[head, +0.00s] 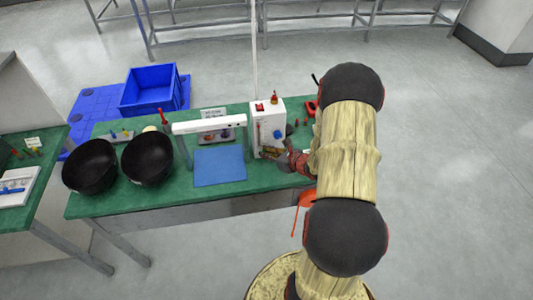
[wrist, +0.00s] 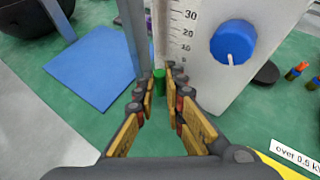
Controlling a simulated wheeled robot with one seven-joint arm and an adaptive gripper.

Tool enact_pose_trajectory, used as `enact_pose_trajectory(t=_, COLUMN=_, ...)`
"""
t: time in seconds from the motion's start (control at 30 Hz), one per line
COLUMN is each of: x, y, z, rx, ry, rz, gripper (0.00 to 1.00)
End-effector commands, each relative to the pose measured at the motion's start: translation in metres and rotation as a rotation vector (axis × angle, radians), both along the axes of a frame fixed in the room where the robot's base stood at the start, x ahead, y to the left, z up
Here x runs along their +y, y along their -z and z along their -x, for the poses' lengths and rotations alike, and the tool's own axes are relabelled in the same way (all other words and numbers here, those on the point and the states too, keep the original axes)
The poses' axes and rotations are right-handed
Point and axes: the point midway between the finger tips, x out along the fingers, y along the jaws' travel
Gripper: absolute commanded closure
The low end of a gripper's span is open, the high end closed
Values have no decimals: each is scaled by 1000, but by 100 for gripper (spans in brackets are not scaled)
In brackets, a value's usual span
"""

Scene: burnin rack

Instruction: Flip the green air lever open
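The green air lever (wrist: 159,81) is a small upright green piece at the foot of the white box's scale side in the wrist view. My gripper (wrist: 161,88) reaches toward it with its two fingertips on either side and a narrow gap between them. I cannot tell whether either fingertip touches the lever. The white box (head: 267,122) stands on the green bench in the head view, with my gripper (head: 287,157) low at its right front. The lever cannot be made out in the head view.
A blue knob (wrist: 233,41) sits on the box's face, close right of my gripper. A grey post (wrist: 133,40) and a blue mat (wrist: 90,68) lie left. A white arch (head: 209,124) and two black bowls (head: 90,167) stand further left on the bench (head: 115,206).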

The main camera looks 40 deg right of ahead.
Motion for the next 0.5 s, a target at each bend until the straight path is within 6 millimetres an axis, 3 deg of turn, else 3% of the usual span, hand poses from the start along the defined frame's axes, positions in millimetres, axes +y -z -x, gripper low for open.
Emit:
enact_pose_trajectory(t=0.13, x=1, y=1, z=0, rx=1, ry=0, rz=-1, gripper=81)
enact_pose_trajectory(t=0.5, x=-1, y=-3, z=5, rx=0, ry=0, rz=-1, gripper=81)
